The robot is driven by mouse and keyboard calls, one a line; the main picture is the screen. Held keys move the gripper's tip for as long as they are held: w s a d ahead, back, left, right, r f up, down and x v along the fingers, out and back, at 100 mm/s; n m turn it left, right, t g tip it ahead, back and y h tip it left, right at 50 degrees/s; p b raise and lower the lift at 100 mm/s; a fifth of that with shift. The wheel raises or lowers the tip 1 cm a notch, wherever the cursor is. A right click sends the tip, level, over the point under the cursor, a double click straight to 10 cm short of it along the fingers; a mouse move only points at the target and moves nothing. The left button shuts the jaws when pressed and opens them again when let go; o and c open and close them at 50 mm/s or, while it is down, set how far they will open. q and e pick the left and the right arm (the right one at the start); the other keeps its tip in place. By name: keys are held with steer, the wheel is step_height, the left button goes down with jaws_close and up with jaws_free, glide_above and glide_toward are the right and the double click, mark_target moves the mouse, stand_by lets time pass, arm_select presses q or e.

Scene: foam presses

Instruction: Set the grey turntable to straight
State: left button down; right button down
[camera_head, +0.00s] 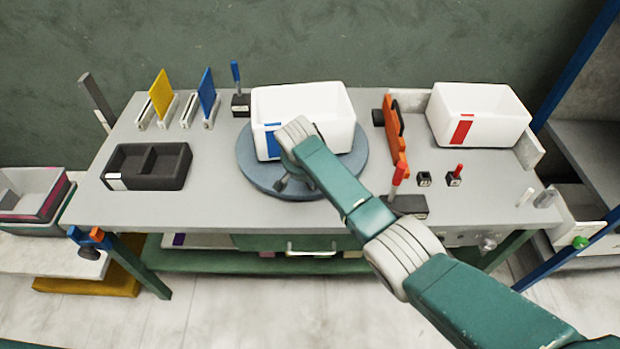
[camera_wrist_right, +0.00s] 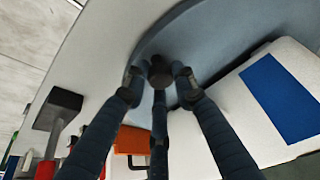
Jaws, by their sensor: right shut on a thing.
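The grey turntable (camera_head: 248,172) is a round blue-grey disc in the middle of the table; its rim also shows in the right wrist view (camera_wrist_right: 205,45). A white box with a blue label (camera_head: 318,108) sits on it, turned slightly. My right gripper (camera_head: 285,186) reaches over the turntable's front edge. In the right wrist view its fingers (camera_wrist_right: 160,80) are closed around a small dark knob (camera_wrist_right: 158,66) at the rim. The arm hides part of the disc and box. My left gripper is not in view.
A black divided tray (camera_head: 118,182) lies at left, with yellow (camera_head: 160,93) and blue (camera_head: 207,90) upright plates behind it. A blue-handled lever (camera_head: 236,72) stands behind the turntable. At right are an orange clamp (camera_head: 392,130), a red lever (camera_head: 399,173) and a white box with a red label (camera_head: 490,112).

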steer(key=shift+w+a+r, duration=0.15)
steer(key=shift+w+r, duration=0.2)
steer(key=shift+r, duration=0.1)
steer(key=c, duration=1.5)
jaws_free()
steer(key=shift+o, duration=0.5)
steer(key=shift+f, duration=0.2)
steer(key=shift+s, duration=0.15)
steer(key=v, duration=1.2)
